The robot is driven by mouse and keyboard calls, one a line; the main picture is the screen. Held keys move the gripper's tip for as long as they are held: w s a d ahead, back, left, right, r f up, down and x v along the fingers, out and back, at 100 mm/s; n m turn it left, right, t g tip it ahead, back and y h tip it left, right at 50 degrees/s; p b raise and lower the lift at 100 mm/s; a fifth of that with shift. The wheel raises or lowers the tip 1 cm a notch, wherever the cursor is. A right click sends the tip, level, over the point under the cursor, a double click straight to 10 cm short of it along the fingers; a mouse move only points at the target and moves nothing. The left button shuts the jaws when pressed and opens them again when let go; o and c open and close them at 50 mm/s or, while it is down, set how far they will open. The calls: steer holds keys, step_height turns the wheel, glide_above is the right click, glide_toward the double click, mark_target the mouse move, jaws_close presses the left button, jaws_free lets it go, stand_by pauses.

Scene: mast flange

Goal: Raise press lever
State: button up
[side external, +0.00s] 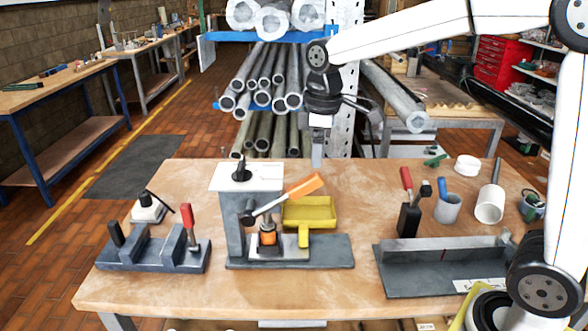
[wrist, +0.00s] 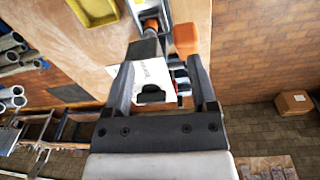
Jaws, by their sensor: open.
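The press (side external: 251,215) stands on the near middle of the bench, with a tall grey column and a white top plate. Its lever has an orange handle (side external: 305,187) that slants up to the right from the pivot. A small orange and black part (side external: 268,235) sits under the lever on the press base. My gripper (side external: 317,163) points down above and behind the handle, apart from it. In the wrist view my gripper (wrist: 162,65) is open and empty, and the orange handle (wrist: 186,40) shows near the right fingertip. The white top plate (wrist: 138,81) shows between the fingers.
A yellow tray (side external: 322,211) sits just behind the press. A grey vise-like fixture (side external: 155,251) with a red handle stands left. A grey channel fixture (side external: 437,265) and several cups stand right. Racked pipes (side external: 262,85) are behind. Bare bench lies in front.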

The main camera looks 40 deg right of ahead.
steer(key=s+d+f+m+t, duration=0.1)
steer(key=d+f+m+t, duration=0.1)
steer(key=d+m, duration=0.3)
steer(key=s+a+f+m+g+y, duration=0.1)
steer(key=s+a+f, duration=0.3)
steer(key=s+f, duration=0.8)
step_height(320, 180, down, 2)
steer(key=shift+s+f+m, duration=0.25)
steer(key=shift+s+m, duration=0.15)
steer(key=shift+s+a+n+y, duration=0.15)
steer(key=shift+s+n+y, duration=0.05)
steer(key=shift+n+y, duration=0.1)
stand_by(0.4)
stand_by(0.5)
steer(key=shift+w+a+m+t+h, duration=0.15)
steer(key=shift+w+m+t+h, duration=0.25)
steer(key=shift+w+m+h, duration=0.35)
